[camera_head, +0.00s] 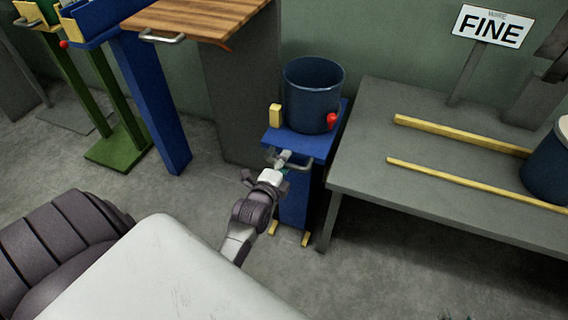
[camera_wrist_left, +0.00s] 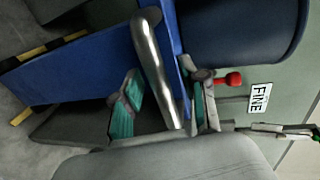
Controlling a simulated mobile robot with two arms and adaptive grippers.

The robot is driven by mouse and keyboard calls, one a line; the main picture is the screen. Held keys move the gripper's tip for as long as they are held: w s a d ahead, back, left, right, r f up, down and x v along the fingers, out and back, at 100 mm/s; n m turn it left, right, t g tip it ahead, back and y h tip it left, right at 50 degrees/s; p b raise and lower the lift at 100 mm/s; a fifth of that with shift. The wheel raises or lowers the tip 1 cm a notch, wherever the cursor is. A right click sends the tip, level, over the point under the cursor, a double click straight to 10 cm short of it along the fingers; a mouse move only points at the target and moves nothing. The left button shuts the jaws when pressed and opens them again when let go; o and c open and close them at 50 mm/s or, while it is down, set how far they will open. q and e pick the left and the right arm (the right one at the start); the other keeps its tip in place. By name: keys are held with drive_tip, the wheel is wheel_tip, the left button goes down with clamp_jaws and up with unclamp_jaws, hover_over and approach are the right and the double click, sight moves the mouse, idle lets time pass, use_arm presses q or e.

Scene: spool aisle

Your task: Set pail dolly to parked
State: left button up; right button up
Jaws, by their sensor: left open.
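The pail dolly (camera_head: 302,146) is a blue stand with yellow feet, between a wood-topped counter and a grey bench. A dark blue pail (camera_head: 312,92) sits on its top, with a yellow block at its left and a red knob (camera_head: 332,121) at its right. A metal handle (camera_head: 291,163) projects from its front. My left gripper (camera_head: 279,165) is at this handle. In the left wrist view, its teal-padded fingers (camera_wrist_left: 163,103) are open on either side of the silver handle (camera_wrist_left: 158,68); contact cannot be told. My right gripper is not in view.
The grey bench (camera_head: 440,185) stands close on the right, with yellow rails (camera_head: 463,179) and another dark blue pail. A sign reading FINE (camera_head: 492,27) stands behind. The wooden counter (camera_head: 205,14) overhangs at left. The floor in front is clear.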

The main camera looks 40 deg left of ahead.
sight(300, 132)
use_arm(q)
clamp_jaws()
drive_tip(key=shift+w+a, duration=0.1)
drive_tip(key=shift+w, duration=0.35)
drive_tip(key=x, duration=0.3)
drive_tip(key=r+x, duration=0.1)
drive_tip(key=x, duration=0.2)
drive_tip(key=shift+w+a+r, duration=0.1)
drive_tip(key=shift+w+r, duration=0.05)
drive_tip(key=shift+w, duration=0.35)
drive_tip(key=b+x, duration=0.1)
drive_tip(key=x, duration=0.2)
drive_tip(key=r+b+x, duration=0.1)
drive_tip(key=x, duration=0.2)
drive_tip(key=shift+w+a, duration=0.1)
drive_tip(key=shift+w, duration=0.05)
drive_tip(key=shift+w+r, duration=0.15)
drive_tip(key=shift+r, duration=0.2)
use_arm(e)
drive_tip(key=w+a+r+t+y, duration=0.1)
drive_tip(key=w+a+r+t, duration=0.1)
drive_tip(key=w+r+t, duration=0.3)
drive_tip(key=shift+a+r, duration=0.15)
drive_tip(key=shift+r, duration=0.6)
